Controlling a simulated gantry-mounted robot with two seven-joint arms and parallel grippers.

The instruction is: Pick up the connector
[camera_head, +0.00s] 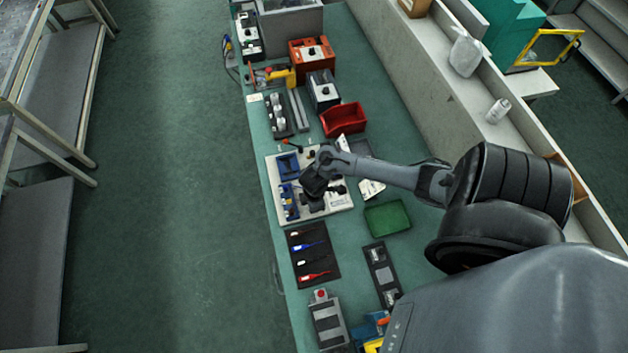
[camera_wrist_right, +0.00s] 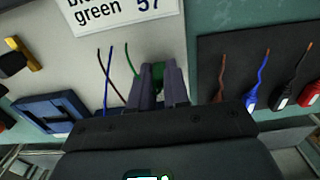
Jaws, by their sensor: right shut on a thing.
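My right gripper (camera_head: 314,194) is over the pale work board (camera_head: 338,203) in the head view. In the right wrist view the two fingers (camera_wrist_right: 161,88) of this gripper are close together, shut on a small green connector (camera_wrist_right: 158,72). Only the part of the connector between and just past the fingertips shows. Thin blue, brown and green wires (camera_wrist_right: 107,80) run beside it on the pale board. The head view does not show the connector, which my gripper hides. My left gripper is in neither view.
A black mat (camera_head: 325,267) with several red, blue and white tools lies just nearer than the board. A green tray (camera_head: 387,218) and a red bin (camera_head: 343,119) stand to the right. In the wrist view a blue fixture (camera_wrist_right: 50,113) and a label (camera_wrist_right: 125,14) are on the board.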

